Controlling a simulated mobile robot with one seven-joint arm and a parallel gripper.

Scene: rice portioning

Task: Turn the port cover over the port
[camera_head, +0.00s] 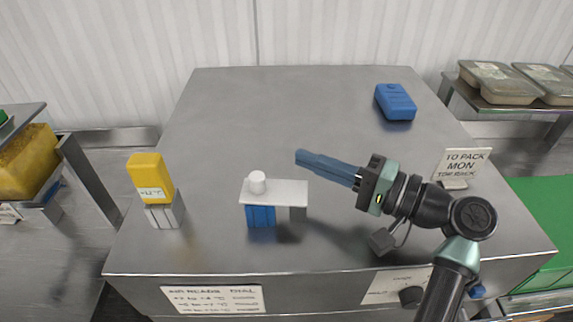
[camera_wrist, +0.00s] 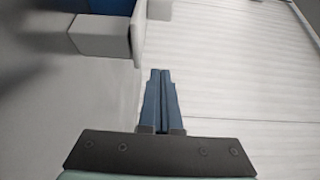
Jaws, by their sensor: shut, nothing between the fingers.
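A flat white plate (camera_head: 287,191), which looks like the port cover, lies across the top of a blue block (camera_head: 261,216) and a smaller grey block (camera_head: 298,214). A short white round knob (camera_head: 257,181) stands at its left end. No port opening can be made out. My gripper (camera_head: 302,157) is shut and empty, its blue fingers pointing left above the table, behind the plate's right end in the picture. In the wrist view the closed fingertips (camera_wrist: 160,72) appear apart from the plate's edge (camera_wrist: 138,36), with the grey block (camera_wrist: 101,37) beside it.
A yellow device (camera_head: 150,178) with a small display stands on a grey-white base at left. A blue device (camera_head: 395,101) lies at the back right. A sign reading "10 PACK MON" (camera_head: 462,165) stands near the right edge. The table's (camera_head: 270,110) back middle is clear.

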